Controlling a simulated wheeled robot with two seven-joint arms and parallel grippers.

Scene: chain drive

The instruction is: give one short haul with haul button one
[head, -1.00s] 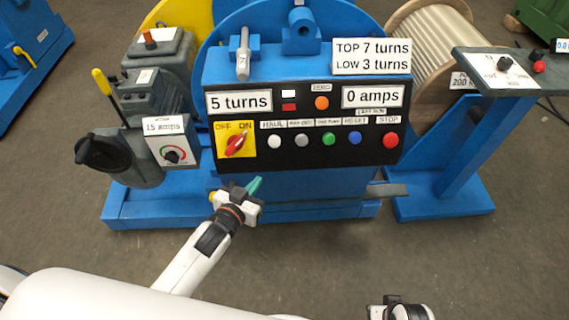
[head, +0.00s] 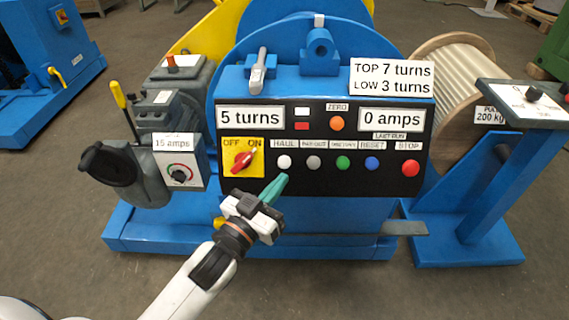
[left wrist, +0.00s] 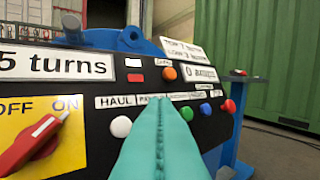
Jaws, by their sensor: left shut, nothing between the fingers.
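The white haul button (head: 284,161) sits under the HAUL label on the black panel (head: 320,185); it also shows in the left wrist view (left wrist: 121,126), just left of my fingers. My left gripper (head: 275,187) is shut and empty, its green fingertips pointing up at the panel just below and left of the haul button in the head view. In the left wrist view the shut fingers (left wrist: 160,128) cover part of the button row. I cannot tell a touch; the button looks uncovered. My right gripper is not in view.
The red switch (head: 243,158) on its yellow plate is left of the haul button. Grey, green (head: 343,162), blue (head: 372,163) and red stop (head: 410,168) buttons run to the right. Displays read 5 turns (head: 250,118) and 0 amps (head: 391,118).

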